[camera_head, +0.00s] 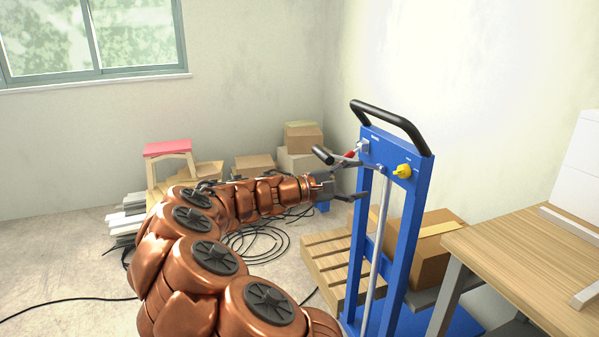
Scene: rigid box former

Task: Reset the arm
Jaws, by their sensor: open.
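My copper-coloured arm reaches from the bottom middle of the view, bends at the left and points right. My gripper (362,180) is open at the arm's end, in front of the upper part of a blue upright frame (418,215). Its two dark fingers are spread, one above the other, and nothing shows between them. Just above the upper finger is a lever with a red part (350,155) and a black grip. I cannot tell whether the finger touches the lever.
The blue frame has a black handle (395,117) and a yellow knob (402,171). A wooden table (530,255) stands at the right. A cardboard box (420,265) and wooden pallet (325,262) are behind the frame. Black cables (255,243) lie on the floor. A red-topped stool (167,148) stands at the back.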

